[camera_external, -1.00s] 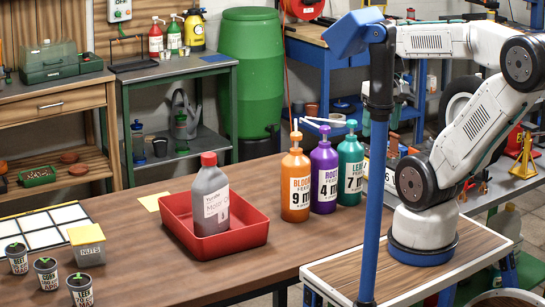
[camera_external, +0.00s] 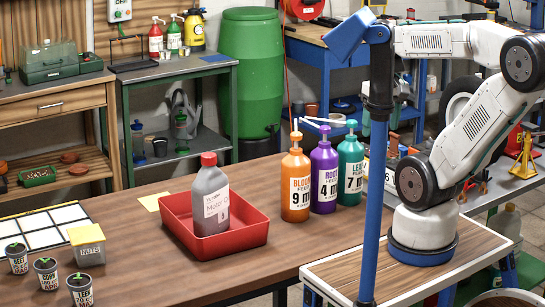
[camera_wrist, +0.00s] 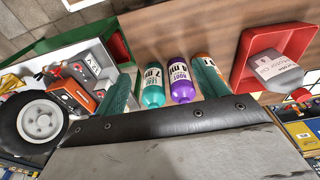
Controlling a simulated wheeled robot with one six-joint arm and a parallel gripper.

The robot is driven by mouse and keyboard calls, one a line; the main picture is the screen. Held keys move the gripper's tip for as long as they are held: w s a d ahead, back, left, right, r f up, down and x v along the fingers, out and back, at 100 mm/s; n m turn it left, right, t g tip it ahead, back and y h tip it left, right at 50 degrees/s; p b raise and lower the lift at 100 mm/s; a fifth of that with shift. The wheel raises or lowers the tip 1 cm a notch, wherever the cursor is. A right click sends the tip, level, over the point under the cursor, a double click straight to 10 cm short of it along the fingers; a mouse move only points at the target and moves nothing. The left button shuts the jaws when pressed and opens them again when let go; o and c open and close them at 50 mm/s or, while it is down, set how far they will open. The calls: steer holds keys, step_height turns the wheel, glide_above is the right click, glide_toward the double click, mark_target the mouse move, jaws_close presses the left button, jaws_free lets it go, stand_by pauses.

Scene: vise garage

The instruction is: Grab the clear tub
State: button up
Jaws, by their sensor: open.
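A small tub (camera_external: 89,254) with a yellow lid and a NUTS label stands on the brown workbench at the lower left of the external view. It looks grey-white, and I cannot tell how clear its walls are. It is upright, beside the seedling cups. I do not make it out in the wrist view. My gripper (camera_wrist: 160,78) is open in the wrist view, its two teal fingers apart with nothing held between them. Pump bottles show beyond the fingers. In the external view my arm's end is high at the upper right, far from the tub.
A red tray (camera_external: 248,236) holds a grey motor oil bottle (camera_external: 211,200). Orange (camera_external: 296,190), purple (camera_external: 324,180) and teal (camera_external: 350,172) pump bottles stand right of it. Several seedling cups (camera_external: 46,275) stand left of the tub; a white grid panel (camera_external: 42,237) lies behind. The bench's front middle is clear.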

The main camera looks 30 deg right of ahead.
steer(key=o, duration=0.6)
steer(key=shift+r, duration=0.1)
step_height(320, 180, up, 5)
steer(key=a, duration=0.1)
steer(key=w+a+r+m+y, duration=0.2)
steer(key=w+a+y, duration=0.1)
steer(key=w+a, duration=0.5)
steer(key=w+a+r+m+y, duration=0.25)
steer(key=w+a, duration=0.35)
steer(key=a, duration=0.4)
steer(key=m+y, duration=0.8)
steer(key=m, duration=0.7)
glide_above(90, 232)
steer(key=d, duration=0.3)
step_height(90, 232, down, 6)
steer(key=f, duration=2.4)
steer(key=shift+s+d+f, duration=0.1)
steer(key=shift+s+f, duration=0.1)
steer(key=shift+s, duration=0.05)
steer(key=shift+x, duration=2.45)
